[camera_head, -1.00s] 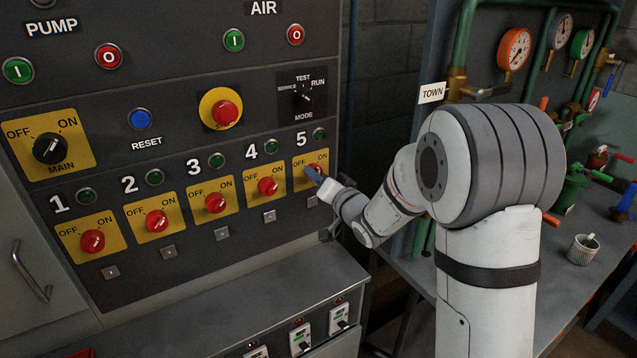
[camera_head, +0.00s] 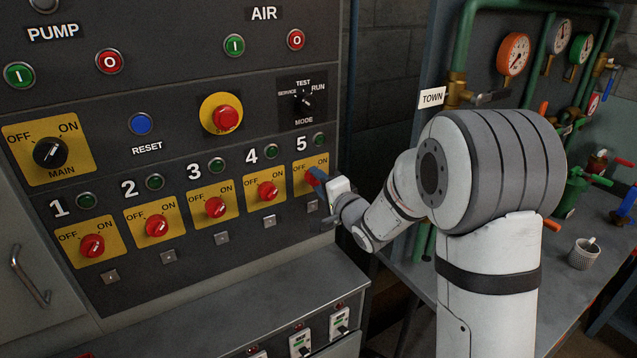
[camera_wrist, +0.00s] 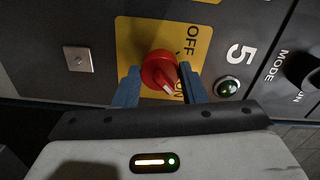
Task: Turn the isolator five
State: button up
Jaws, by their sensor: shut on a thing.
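Isolator five is a red knob (camera_wrist: 154,66) on a yellow OFF/ON plate (camera_wrist: 130,36), under the number 5. Its white mark points towards the ON lettering in the wrist view. My gripper (camera_wrist: 160,76) has its blue fingers on both sides of the knob and is shut on it. In the head view the yellow plate (camera_head: 300,168) shows at the right end of the isolator row. There my gripper (camera_head: 316,177) hides most of the knob, with a little red showing beside the blue finger.
Isolator four (camera_head: 267,191) is close on the left, with similar knobs further left. A green lamp (camera_wrist: 228,87) sits beside the 5, and the mode switch (camera_head: 304,100) is above. A grey ledge (camera_head: 240,305) juts out below. A workbench with valves and a cup (camera_head: 584,254) is at right.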

jog(key=shift+f, duration=0.15)
jog(key=o, duration=1)
jog(key=shift+b+v, duration=0.55)
jog(key=shift+v, duration=3.35)
